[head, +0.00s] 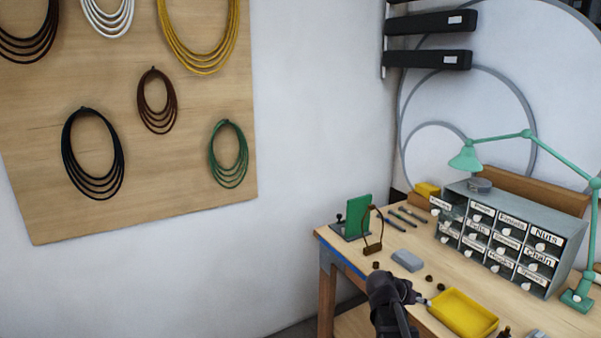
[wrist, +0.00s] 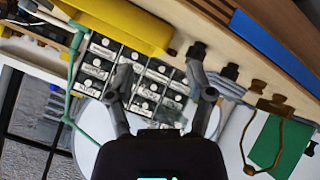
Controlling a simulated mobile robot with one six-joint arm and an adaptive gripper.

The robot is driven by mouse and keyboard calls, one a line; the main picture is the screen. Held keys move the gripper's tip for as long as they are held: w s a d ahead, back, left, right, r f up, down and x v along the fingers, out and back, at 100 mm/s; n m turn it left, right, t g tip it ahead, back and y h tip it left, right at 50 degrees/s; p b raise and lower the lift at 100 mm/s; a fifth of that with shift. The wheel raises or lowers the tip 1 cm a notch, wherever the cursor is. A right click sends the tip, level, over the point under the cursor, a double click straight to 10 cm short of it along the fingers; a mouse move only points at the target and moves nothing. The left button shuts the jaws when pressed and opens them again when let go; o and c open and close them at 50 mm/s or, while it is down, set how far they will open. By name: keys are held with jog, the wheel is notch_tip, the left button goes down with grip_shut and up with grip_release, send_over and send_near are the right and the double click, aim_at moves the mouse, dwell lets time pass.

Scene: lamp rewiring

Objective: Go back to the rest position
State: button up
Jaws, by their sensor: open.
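My gripper (head: 416,298) is at the lower middle of the head view, over or beside the front of the workbench, with my dark wrist behind it. In the wrist view its two fingers (wrist: 160,72) stand well apart with nothing between them. The labelled drawer cabinet (wrist: 150,85) shows behind the fingers, so the gripper is empty and clear of it. My arm hides part of the bench edge in the head view.
The workbench (head: 400,240) holds a yellow tray (head: 463,313), a grey block (head: 408,260), a green board (head: 358,214), a drawer cabinet (head: 562,255) and a green lamp (head: 467,158). The wall between is bare.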

jog(key=s+a+f+n+g+y, duration=0.1)
jog(key=s+a+f+n+y, duration=0.2)
jog(key=s+a, duration=0.4)
jog(key=s+a+f+n+g+y, duration=0.2)
jog(key=s+a+y, duration=0.4)
jog(key=a, duration=0.3)
jog(key=shift+s+a+f+n+g+y, duration=0.3)
jog(key=shift+s+f+n, duration=0.35)
jog(key=shift+f+n, duration=0.25)
